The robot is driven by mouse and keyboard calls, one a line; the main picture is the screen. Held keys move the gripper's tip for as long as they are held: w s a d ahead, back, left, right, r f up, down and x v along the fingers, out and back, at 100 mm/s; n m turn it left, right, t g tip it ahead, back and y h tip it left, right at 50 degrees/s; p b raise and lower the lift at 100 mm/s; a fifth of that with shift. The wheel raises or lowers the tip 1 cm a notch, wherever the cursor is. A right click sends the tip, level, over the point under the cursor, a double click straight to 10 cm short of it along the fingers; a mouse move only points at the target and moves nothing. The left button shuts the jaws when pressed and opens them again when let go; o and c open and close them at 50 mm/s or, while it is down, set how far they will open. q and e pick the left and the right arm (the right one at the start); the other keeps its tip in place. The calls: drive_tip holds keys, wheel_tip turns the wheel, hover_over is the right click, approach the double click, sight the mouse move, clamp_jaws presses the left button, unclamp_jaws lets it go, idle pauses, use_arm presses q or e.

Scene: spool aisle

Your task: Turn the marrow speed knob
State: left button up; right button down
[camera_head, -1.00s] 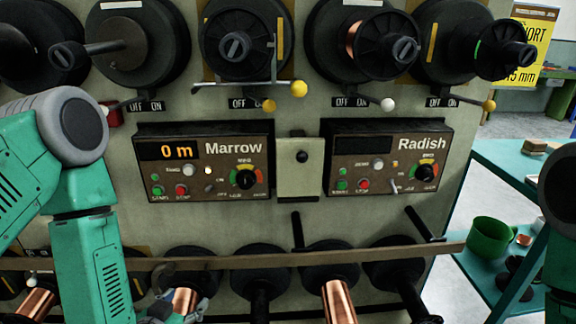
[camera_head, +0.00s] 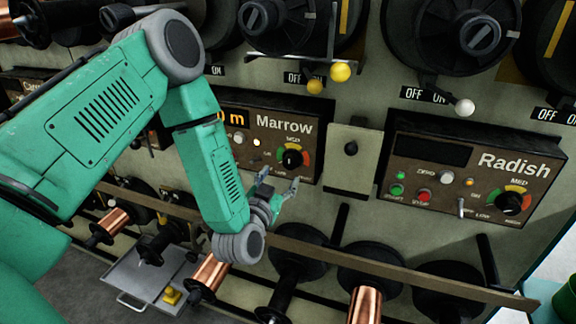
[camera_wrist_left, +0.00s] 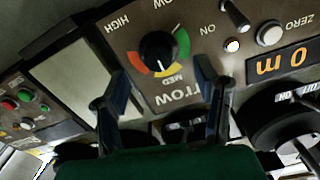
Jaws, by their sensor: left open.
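The Marrow panel (camera_head: 312,171) is a brown control box with an orange display, partly hidden behind my left arm. Its black speed knob (camera_head: 292,157) sits inside a green, yellow and red scale. In the left wrist view the knob (camera_wrist_left: 158,48) shows upside down near the top, with its white pointer towards MED. My left gripper (camera_head: 278,185) is open and empty, just below the knob in the head view. In the left wrist view its two fingers (camera_wrist_left: 162,80) stand apart, with the knob beyond the gap; no contact shows. My right gripper is out of view.
The similar Radish panel (camera_head: 450,180) is to the right, past a pale plate (camera_head: 351,155). A long rail (camera_head: 385,265) and copper spools (camera_head: 366,303) lie below the gripper. Levers with yellow balls (camera_head: 340,72) hang above. A metal tray (camera_head: 143,277) is at lower left.

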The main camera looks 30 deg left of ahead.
sight(289, 165)
use_arm(q)
drive_tip(key=w, duration=0.3)
drive_tip(key=w+d, duration=0.1)
drive_tip(key=shift+w+r, duration=0.3)
drive_tip(key=shift+r, duration=0.05)
drive_tip(key=shift+w+a+r, duration=0.1)
drive_tip(key=shift+w+a, duration=0.2)
drive_tip(key=shift+w+a+f, duration=0.3)
drive_tip(key=shift+w+a, duration=0.05)
drive_tip(key=shift+a, duration=0.25)
drive_tip(key=shift+w+a+f, duration=0.3)
drive_tip(key=shift+a, duration=0.45)
drive_tip(key=shift+r, duration=0.1)
drive_tip(key=shift+s+d+r, duration=0.15)
drive_tip(key=shift+d, duration=0.35)
drive_tip(key=c, duration=0.7)
drive_tip(key=shift+d+r, duration=0.1)
drive_tip(key=shift+d, duration=0.25)
drive_tip(key=c, duration=0.4)
drive_tip(key=shift+d, duration=0.2)
drive_tip(key=shift+c, duration=0.2)
drive_tip(key=shift+a, duration=0.45)
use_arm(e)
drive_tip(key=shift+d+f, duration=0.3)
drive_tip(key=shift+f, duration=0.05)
